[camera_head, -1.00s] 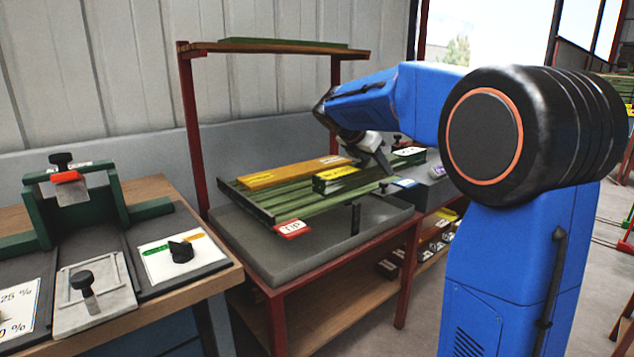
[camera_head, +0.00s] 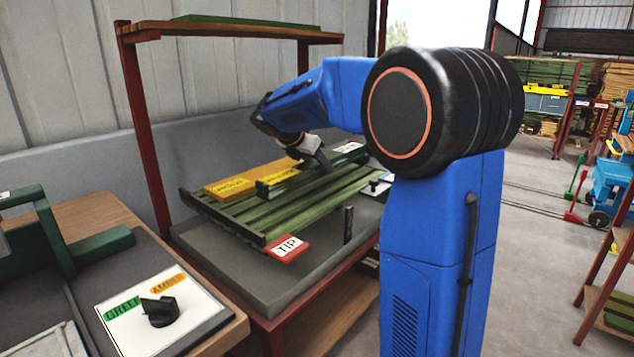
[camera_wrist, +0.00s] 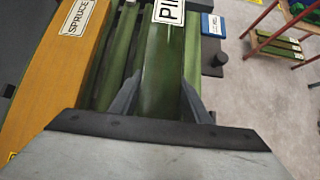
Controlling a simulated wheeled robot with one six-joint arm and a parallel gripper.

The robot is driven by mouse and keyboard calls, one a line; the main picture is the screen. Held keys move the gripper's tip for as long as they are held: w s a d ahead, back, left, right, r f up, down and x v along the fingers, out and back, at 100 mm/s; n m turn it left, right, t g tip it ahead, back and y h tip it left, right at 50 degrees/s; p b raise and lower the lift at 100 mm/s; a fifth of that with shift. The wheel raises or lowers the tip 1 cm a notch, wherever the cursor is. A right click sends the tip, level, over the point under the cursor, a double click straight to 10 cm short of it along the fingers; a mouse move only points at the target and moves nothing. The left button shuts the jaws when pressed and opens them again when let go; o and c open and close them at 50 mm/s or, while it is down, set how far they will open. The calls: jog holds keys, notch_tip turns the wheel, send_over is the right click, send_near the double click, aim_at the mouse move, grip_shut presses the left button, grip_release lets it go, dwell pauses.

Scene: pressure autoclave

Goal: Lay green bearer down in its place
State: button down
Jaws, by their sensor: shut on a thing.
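In the wrist view, my gripper (camera_wrist: 160,103) is shut on the green bearer (camera_wrist: 162,72), one finger along each side. A white label, partly cut off, reads "PI". The amber bearer (camera_wrist: 62,75), labelled "SPRUCE", is to its left, apart from the fingers.
A red "TIP" plate (camera_head: 287,248) sits at the rack's near corner, with a black upright post (camera_head: 348,225) to its right. A red-framed shelf (camera_head: 240,31) stands behind. A bench with a green/amber selector knob (camera_head: 161,311) is at front left.

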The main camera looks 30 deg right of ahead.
aim_at(305, 166)
jog(key=shift+f, duration=2.65)
jog(key=c, duration=1)
grip_release()
jog(key=shift+f, duration=0.1)
jog(key=v, duration=1.2)
jog(key=shift+s, duration=0.1)
